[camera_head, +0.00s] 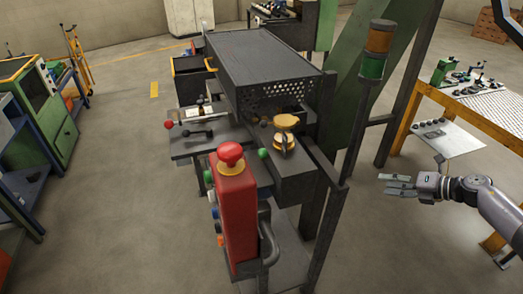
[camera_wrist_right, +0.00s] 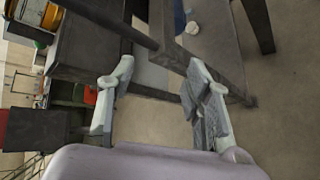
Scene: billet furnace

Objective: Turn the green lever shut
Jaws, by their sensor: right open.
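A green ball knob (camera_head: 264,153), which looks like the end of the green lever, sits on the dark front shelf of the furnace machine (camera_head: 262,60). It is just left of a gold-coloured stack (camera_head: 285,135). The lever's arm is hard to make out, so I cannot tell its angle. My right gripper (camera_head: 385,185) is to the right of the machine, well apart from the knob, with its fingers pointing left. It is open and empty, and its spread fingers also show in the right wrist view (camera_wrist_right: 161,70). My left gripper is not in view.
A red control box (camera_head: 235,215) with a red mushroom button stands in front of the shelf. A dark post with an orange and green signal light (camera_head: 374,52) stands between my right gripper and the machine. A red-knobbed lever (camera_head: 169,124) is at left. A yellow-framed table (camera_head: 470,105) is at right.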

